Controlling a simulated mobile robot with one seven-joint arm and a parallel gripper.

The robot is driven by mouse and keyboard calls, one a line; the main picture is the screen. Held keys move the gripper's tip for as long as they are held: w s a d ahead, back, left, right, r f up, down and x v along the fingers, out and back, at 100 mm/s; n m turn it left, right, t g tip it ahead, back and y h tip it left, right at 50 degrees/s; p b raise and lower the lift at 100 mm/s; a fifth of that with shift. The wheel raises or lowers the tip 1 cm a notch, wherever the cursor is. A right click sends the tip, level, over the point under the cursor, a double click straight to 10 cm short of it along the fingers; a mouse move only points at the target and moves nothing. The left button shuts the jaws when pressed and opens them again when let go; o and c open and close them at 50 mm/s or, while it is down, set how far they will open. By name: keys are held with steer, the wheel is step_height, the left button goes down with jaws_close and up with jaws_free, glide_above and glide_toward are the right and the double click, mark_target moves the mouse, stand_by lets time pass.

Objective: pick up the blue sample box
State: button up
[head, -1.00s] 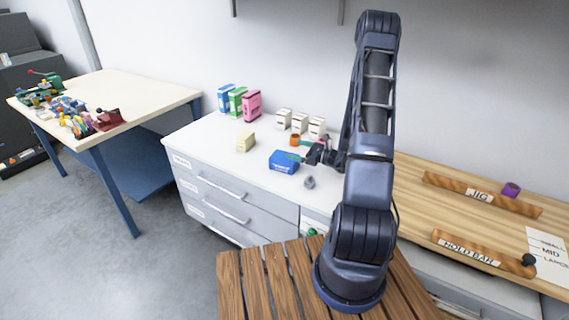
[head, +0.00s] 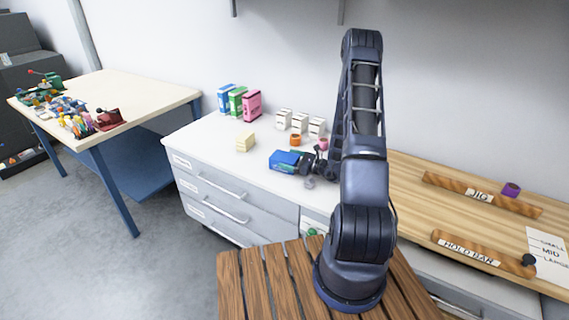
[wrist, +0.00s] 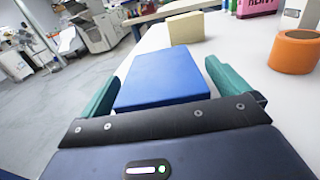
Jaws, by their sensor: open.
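The blue sample box (head: 284,161) lies on the white top of the drawer cabinet, near its front edge. In the wrist view the box (wrist: 161,77) fills the middle, its flat blue top facing up. My gripper (head: 297,158) is low at the box's right side in the head view. In the wrist view my gripper (wrist: 162,93) is open, with one green finger on each side of the box. A narrow gap shows on the right; I cannot tell whether the left finger touches. The fingertips' lower parts are hidden.
An orange roll (wrist: 296,50) stands to the right of my gripper. A pale yellow block (head: 245,142) lies beyond the box. Several small white boxes (head: 299,122) and blue, green and pink boxes (head: 251,104) stand at the back. A small grey object (head: 310,183) lies near my gripper.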

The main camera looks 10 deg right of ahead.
mark_target(287, 157)
steer(key=shift+x, duration=0.8)
steer(key=c, duration=1)
steer(key=shift+c, duration=0.2)
steer(key=shift+r, duration=0.1)
step_height(287, 157, up, 20)
